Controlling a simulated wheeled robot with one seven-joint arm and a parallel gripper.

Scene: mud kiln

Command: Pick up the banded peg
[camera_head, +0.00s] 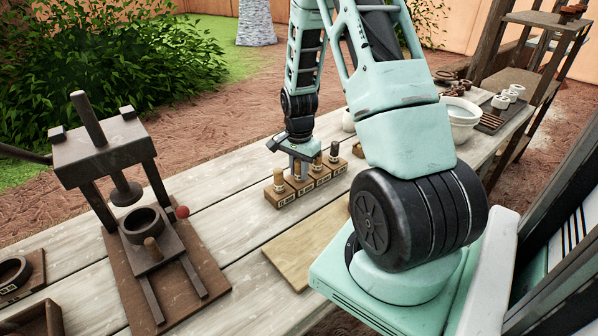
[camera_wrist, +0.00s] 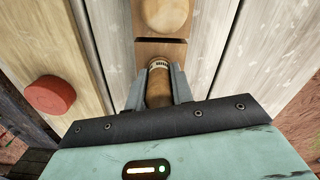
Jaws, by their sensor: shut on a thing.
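The banded peg (camera_wrist: 158,86) is brown with a pale patterned band near its far end in the wrist view. It stands between the two fingers of my gripper (camera_wrist: 158,88), which are shut on it. In the head view my gripper (camera_head: 299,170) is low over the row of wooden peg blocks (camera_head: 288,199), pointing down, and largely hides the peg there. I cannot tell whether the peg's lower end is clear of its block. Other pegs stand in the row, including a pale-topped one (camera_head: 278,179) at the left and a dark-topped one (camera_head: 334,151) at the right.
A dark press (camera_head: 105,150) stands on the table at left, with a red ball (camera_head: 182,211) beside it. A tan board (camera_head: 306,240) lies in front of the blocks. A white bowl (camera_head: 460,118) is at the back right. A red disc (camera_wrist: 49,95) shows left in the wrist view.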

